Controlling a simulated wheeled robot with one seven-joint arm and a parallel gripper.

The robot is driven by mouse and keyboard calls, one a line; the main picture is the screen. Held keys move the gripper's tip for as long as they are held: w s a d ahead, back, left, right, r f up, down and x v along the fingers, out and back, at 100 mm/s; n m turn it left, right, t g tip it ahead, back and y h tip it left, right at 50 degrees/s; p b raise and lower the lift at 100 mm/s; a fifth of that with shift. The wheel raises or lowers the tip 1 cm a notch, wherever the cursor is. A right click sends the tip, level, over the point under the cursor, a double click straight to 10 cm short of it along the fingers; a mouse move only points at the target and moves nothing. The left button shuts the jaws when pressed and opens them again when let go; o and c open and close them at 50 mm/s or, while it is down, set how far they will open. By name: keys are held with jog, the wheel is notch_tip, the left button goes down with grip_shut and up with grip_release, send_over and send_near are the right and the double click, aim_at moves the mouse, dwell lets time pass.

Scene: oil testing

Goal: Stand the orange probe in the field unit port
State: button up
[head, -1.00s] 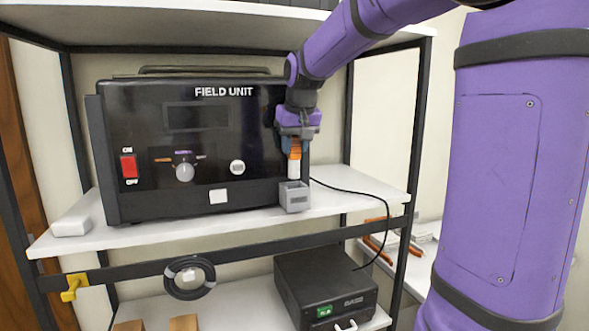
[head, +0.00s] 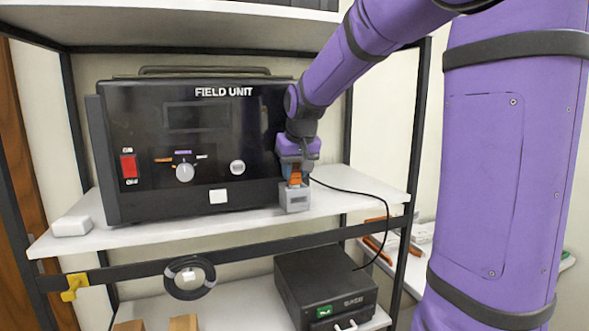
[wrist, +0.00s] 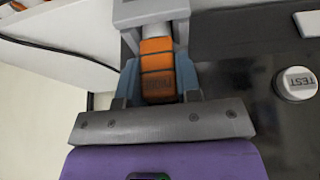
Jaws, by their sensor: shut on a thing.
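The field unit (head: 200,140) is a black box on the white shelf, with its name across the top front. Its port is a grey block (head: 295,199) at the lower right of its front. My gripper (head: 294,174) is directly above the port, pointing down. It is shut on the orange probe (head: 294,178), held upright. In the wrist view the orange probe (wrist: 157,68) sits between the blue fingers, and its white lower part runs into the grey port block (wrist: 150,10). How deep the tip sits is hidden.
A red switch (head: 129,166), a selector knob (head: 185,172) and a round white TEST button (wrist: 297,83) are on the unit's front. A black cable (head: 360,194) runs right from near the port. A dark box (head: 325,285) stands on the lower shelf.

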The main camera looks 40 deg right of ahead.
jog(key=o, duration=1)
jog(key=shift+o, duration=0.2)
jog(key=v, duration=1.1)
jog(key=s+a+f+n, duration=0.1)
jog(key=s+a+f, duration=0.2)
jog(key=s, duration=0.4)
jog(key=s+a+f+n, duration=0.1)
jog(key=s+a+f, duration=0.3)
jog(key=s, duration=0.4)
jog(key=s+a+f+n+y, duration=0.1)
jog(key=s+a+f, duration=0.3)
jog(key=s, duration=0.3)
jog(key=shift+a+t, duration=0.4)
jog(key=shift+a, duration=0.1)
jog(key=shift+s, duration=0.15)
